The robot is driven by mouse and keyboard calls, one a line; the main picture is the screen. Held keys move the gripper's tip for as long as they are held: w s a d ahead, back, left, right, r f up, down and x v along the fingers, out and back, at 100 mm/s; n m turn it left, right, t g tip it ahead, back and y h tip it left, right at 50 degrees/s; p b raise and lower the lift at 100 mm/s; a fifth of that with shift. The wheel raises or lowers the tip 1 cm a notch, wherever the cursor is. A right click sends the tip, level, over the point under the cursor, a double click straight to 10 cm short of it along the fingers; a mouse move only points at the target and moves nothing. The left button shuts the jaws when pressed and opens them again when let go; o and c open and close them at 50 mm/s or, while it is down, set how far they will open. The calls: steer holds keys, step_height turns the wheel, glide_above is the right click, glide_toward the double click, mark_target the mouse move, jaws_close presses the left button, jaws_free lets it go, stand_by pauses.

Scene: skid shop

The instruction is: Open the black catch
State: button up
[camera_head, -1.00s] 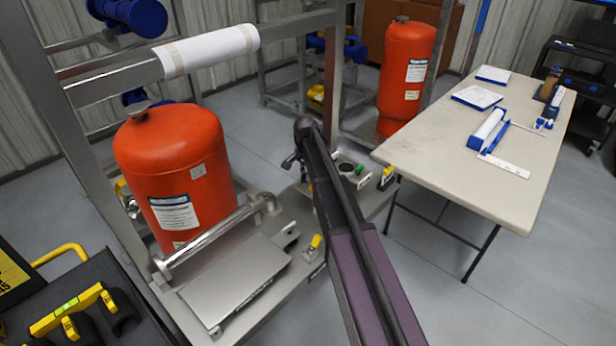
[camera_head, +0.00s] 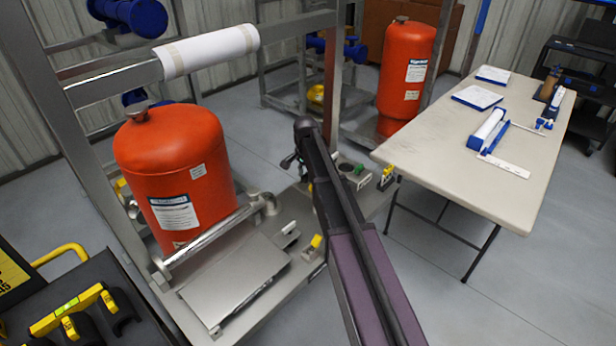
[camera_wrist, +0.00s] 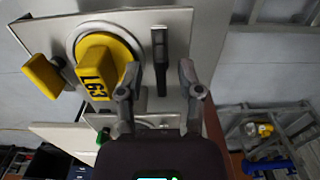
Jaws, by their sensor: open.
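The black catch (camera_wrist: 160,58) shows in the wrist view as a narrow dark upright bar on a pale metal plate, right of a yellow block marked L63 (camera_wrist: 97,76). My gripper (camera_wrist: 158,82) is open, with one finger on each side of the line to the catch. The catch appears just beyond the fingertips, and I see no contact. In the head view my dark arm reaches over the bench from the lower right, its fingers partly showing (camera_head: 290,161). I cannot pick out the catch there.
A second yellow block (camera_wrist: 42,76) stands left of L63. In the head view, a red tank (camera_head: 178,170) and metal frame stand left of my arm. A table (camera_head: 440,150) with papers and tools stands right. Open floor lies at the lower right.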

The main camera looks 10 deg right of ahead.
steer(key=shift+r+p, duration=3.4)
steer(key=shift+r, duration=0.1)
steer(key=n, duration=0.4)
steer(key=shift+r, duration=0.25)
steer(key=shift+r+n+p, duration=0.1)
steer(key=shift+n+p, duration=0.3)
steer(key=shift+n, duration=1)
steer(key=shift+r+n, duration=0.2)
steer(key=shift+n, duration=0.9)
steer(key=n, duration=0.4)
steer(key=shift+r+n+p, duration=0.2)
steer(key=shift+n+p, duration=0.2)
steer(key=shift+r, duration=0.1)
